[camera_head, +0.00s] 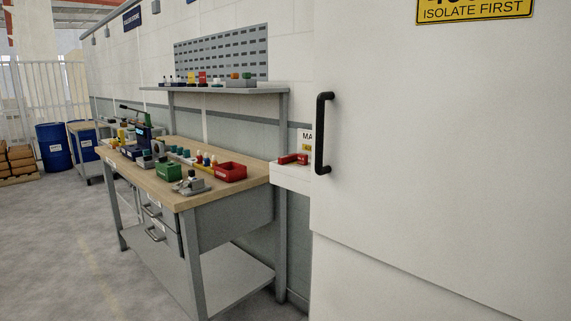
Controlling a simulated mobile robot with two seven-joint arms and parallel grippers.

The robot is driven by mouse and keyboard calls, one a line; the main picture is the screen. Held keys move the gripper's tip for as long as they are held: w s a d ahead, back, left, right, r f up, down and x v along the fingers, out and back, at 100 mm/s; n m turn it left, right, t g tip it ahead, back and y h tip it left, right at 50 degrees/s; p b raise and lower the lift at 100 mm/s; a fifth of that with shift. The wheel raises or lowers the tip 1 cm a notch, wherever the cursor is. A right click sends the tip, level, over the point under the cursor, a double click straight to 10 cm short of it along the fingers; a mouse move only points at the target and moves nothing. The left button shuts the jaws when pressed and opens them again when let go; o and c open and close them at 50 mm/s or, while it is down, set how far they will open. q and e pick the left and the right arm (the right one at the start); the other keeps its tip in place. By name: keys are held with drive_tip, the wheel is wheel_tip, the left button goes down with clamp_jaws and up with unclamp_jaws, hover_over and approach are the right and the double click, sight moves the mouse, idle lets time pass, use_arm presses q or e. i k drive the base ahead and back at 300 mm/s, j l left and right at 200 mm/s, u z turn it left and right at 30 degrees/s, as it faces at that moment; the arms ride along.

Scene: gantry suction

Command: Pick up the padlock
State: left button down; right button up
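I cannot pick out the padlock for certain at this size. A small red object (292,158) sits at the top of a white box (290,177) beside the large white cabinet; I cannot tell whether it is a padlock. Several small items stand on the wooden workbench (226,190), among them a red bin (230,172), a green box (168,171) and a grey metal fixture (190,184). Neither of my grippers is in view.
A large white cabinet door (440,150) with a black handle (323,133) fills the right side, close to me. A shelf (225,90) with small items stands above the bench. Blue drums (54,147) stand far left. The grey floor (75,240) at left is clear.

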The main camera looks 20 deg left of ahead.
sight(302, 158)
drive_tip(key=j, duration=1.15)
drive_tip(key=i+j+z, duration=0.15)
drive_tip(key=z, duration=0.35)
drive_tip(key=i+j+z, duration=0.15)
drive_tip(key=z, duration=0.3)
drive_tip(key=i+j+z, duration=0.1)
drive_tip(key=j, duration=0.2)
drive_tip(key=i+j+z, duration=0.1)
drive_tip(key=j, duration=0.25)
drive_tip(key=i+j+z, duration=0.15)
drive_tip(key=j, duration=0.2)
